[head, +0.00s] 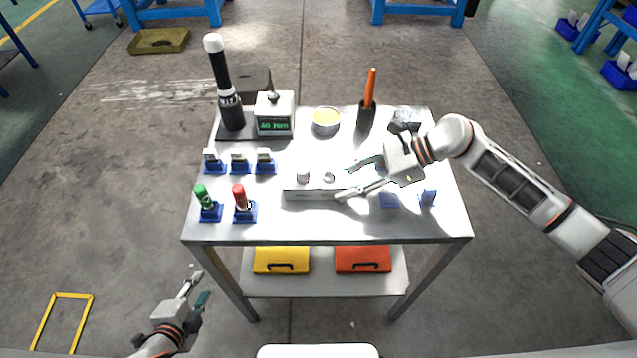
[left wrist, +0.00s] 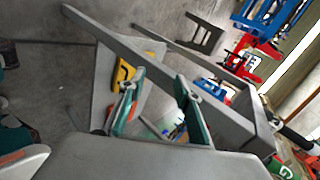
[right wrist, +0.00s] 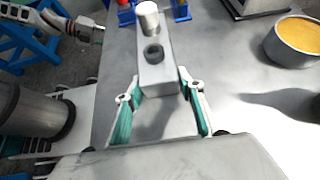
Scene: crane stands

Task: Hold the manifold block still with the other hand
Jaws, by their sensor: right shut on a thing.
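The manifold block (head: 310,193) is a pale grey bar lying on the table, left of my right gripper (head: 346,182). A short light cylinder (head: 302,175) stands on its top, with a round port beside it. In the right wrist view the block (right wrist: 154,72) runs away from me, its near end between the fingertips of my right gripper (right wrist: 158,80). My right gripper is shut on that end. My left gripper (head: 198,283) is empty and low, off the table's front left. In the left wrist view its fingers (left wrist: 160,90) stand apart.
The table (head: 330,225) carries blue holders at left, with a green bottle (head: 202,194) and red bottle (head: 239,194). Behind stand a dark cylinder (head: 232,110), a display box (head: 273,124), a yellow-filled bowl (head: 326,122) and an orange-handled tool (head: 369,90). Yellow and orange cases lie below.

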